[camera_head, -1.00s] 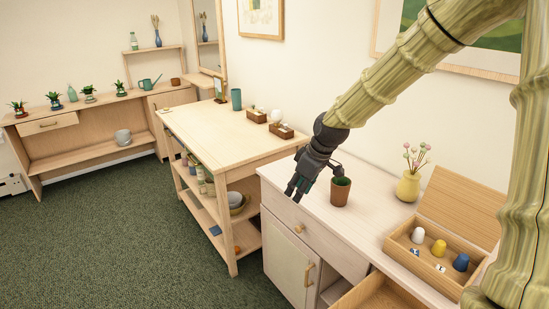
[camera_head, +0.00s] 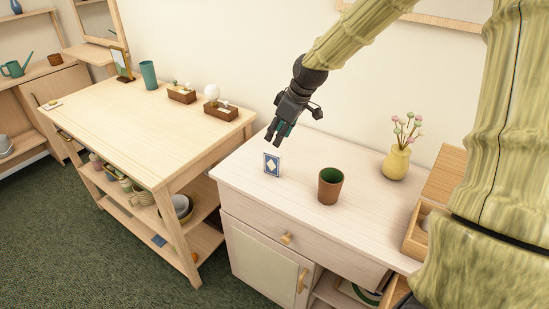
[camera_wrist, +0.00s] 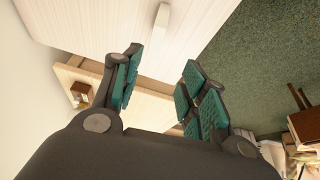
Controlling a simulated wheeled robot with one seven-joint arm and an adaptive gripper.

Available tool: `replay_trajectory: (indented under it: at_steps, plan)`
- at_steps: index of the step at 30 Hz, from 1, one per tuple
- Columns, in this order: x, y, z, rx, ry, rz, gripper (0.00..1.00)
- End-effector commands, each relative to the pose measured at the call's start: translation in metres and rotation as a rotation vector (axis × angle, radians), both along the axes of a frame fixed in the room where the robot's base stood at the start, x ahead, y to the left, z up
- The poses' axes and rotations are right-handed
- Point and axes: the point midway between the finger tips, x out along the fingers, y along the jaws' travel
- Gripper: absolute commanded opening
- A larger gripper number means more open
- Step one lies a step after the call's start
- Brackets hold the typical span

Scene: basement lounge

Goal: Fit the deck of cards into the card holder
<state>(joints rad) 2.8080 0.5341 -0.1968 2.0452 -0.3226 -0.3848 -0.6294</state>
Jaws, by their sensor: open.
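The deck of cards (camera_head: 272,164), blue with a white diamond, stands upright on the pale cabinet top (camera_head: 245,185), near its left end. My gripper (camera_head: 279,137) is above the deck and close to it in the picture; the gap in depth is unclear. The wrist view shows my gripper (camera_wrist: 160,92) open, with nothing between its green pads. A pale narrow bar also shows beyond the pads there; I cannot tell if it is the deck. I cannot pick out the card holder for certain. An open wooden box (camera_head: 413,238) at the right is mostly hidden by my arm.
A brown cup (camera_head: 330,187) with a green inside stands right of the deck. A yellow vase (camera_head: 396,163) with flowers stands behind it. A wooden table (camera_head: 130,120) to the left holds two brown boxes, a teal cup and a frame. Its middle is clear.

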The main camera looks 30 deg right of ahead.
Motion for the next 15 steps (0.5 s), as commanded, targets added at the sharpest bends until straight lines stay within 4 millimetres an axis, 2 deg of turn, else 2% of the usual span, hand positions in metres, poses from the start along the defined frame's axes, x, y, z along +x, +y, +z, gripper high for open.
replay_trajectory:
  at_steps: [7,15]
  plan:
    - [0.007,-0.004,-0.03,0.009,0.003,-0.005,0.43]
    - [0.015,0.002,-0.047,0.003,0.0,-0.005,0.43]
